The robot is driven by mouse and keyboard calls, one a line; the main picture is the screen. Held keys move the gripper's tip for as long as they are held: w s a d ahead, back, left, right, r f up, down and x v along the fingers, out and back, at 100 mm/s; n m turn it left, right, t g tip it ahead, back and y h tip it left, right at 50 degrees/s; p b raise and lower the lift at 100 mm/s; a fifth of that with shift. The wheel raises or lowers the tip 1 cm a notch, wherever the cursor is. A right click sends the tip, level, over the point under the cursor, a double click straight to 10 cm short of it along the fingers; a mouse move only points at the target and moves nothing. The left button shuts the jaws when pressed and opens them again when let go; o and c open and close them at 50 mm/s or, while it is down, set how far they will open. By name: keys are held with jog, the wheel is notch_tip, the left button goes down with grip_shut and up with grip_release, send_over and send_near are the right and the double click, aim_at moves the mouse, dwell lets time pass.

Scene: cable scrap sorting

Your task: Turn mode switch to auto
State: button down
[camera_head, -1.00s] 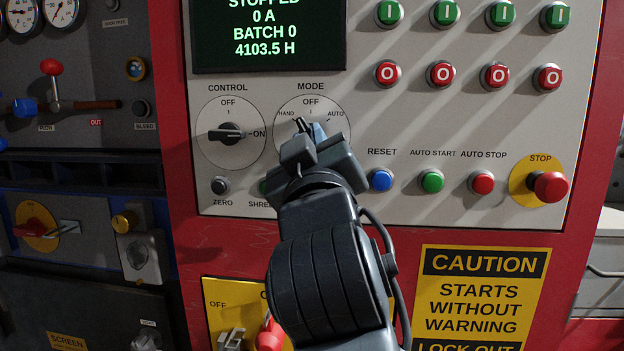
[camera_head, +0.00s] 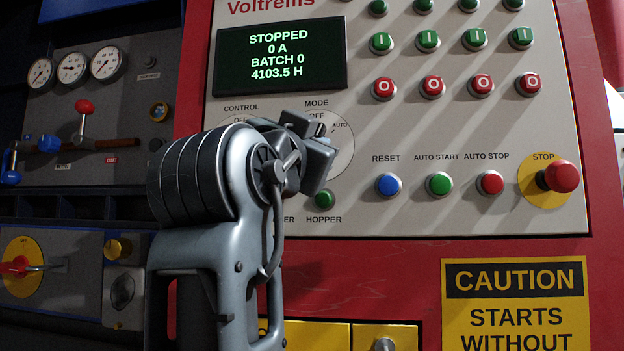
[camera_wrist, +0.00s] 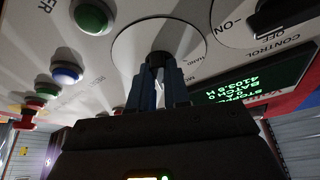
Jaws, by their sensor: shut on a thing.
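The round white mode dial plate (camera_head: 343,150) is on the grey panel, labelled OFF and AUTO in the head view. My gripper (camera_head: 322,131) and wrist cover its left and lower parts. In the wrist view, the plate (camera_wrist: 128,45) appears upside down, with the HAND label showing. My gripper's two fingers (camera_wrist: 160,84) are shut on the dark mode switch knob (camera_wrist: 157,59) at the plate's middle. The fingers hide most of the knob, so I cannot tell which label it points to.
The control switch (camera_wrist: 285,14) is close beside the mode dial. Blue reset (camera_head: 388,185), green auto start (camera_head: 439,184), red auto stop (camera_head: 489,183) and the large red stop button (camera_head: 560,176) stick out to the right. The display (camera_head: 280,57) reads STOPPED.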

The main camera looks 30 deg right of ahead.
jog(key=m+g+b, duration=0.1)
jog(key=m, duration=0.2)
jog(key=m+g+b, duration=0.1)
jog(key=m+b, duration=0.1)
jog(key=m, duration=0.1)
jog(key=shift+w+a+g+h, duration=0.1)
jog(key=shift+a+g+h, duration=0.05)
jog(key=shift+g+h, duration=0.2)
jog(key=shift+r+m, duration=0.15)
jog(key=shift+m, duration=0.15)
jog(key=c, duration=1.1)
grip_release()
jog(key=v, duration=0.8)
jog(key=shift+w, duration=0.1)
